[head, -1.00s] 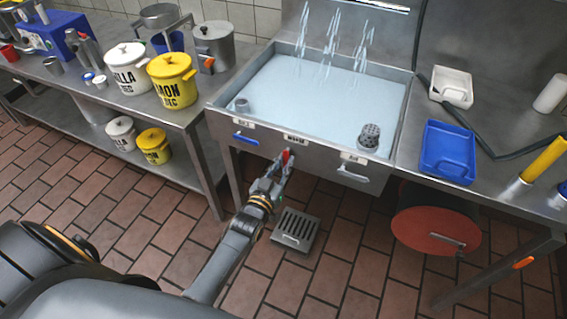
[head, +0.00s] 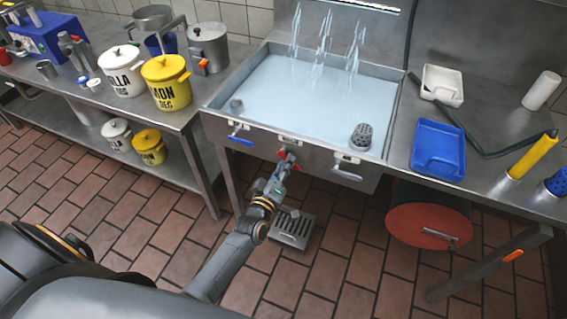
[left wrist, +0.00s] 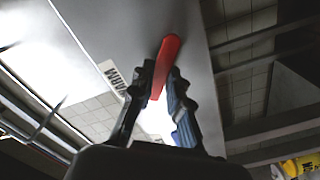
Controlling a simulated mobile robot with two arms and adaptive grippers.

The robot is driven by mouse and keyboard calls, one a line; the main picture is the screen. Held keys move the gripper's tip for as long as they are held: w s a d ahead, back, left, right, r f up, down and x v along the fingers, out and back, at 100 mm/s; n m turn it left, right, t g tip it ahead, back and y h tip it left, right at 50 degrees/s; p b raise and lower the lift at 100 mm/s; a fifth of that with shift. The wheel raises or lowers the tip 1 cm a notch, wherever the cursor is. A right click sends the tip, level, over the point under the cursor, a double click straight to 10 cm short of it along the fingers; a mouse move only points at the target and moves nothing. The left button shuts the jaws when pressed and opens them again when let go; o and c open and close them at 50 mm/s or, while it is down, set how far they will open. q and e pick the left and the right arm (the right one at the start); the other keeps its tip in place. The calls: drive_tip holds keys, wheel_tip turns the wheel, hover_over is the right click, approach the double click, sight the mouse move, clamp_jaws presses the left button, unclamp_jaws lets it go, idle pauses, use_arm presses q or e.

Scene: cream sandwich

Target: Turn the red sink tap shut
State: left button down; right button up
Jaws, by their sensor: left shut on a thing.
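The red tap handle (head: 282,154) is on the steel front of the sink (head: 211,113), between a blue handle (head: 240,140) and a white handle (head: 346,175). My left gripper (head: 287,158) is at it, shut on it. Red shows on both sides of the fingers in the head view; the middle is hidden. In the left wrist view the red handle (left wrist: 165,62) lies between the fingertips (left wrist: 158,85), beside a label reading WARM. Three water streams (head: 326,35) fall into the filled basin. My right gripper is not in view.
A floor drain grate (head: 293,229) lies below the sink. A red round-ended drum (head: 428,223) is under the right counter. A blue tray (head: 438,148) and a white tray (head: 442,84) lie on that counter. Yellow and white pots stand on the left table.

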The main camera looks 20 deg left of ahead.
use_arm(q)
drive_tip(key=shift+d+r+n, duration=0.1)
drive_tip(key=shift+r+n, duration=0.15)
drive_tip(key=shift+n, duration=1)
drive_tip(key=shift+d+r+n, duration=0.1)
drive_tip(key=shift+r+n, duration=0.2)
drive_tip(key=shift+n, duration=1)
drive_tip(key=shift+d+r+n, duration=0.1)
drive_tip(key=shift+r+n, duration=0.15)
drive_tip(key=shift+n, duration=1)
drive_tip(key=c, duration=1.3)
unclamp_jaws()
drive_tip(key=s, duration=1.2)
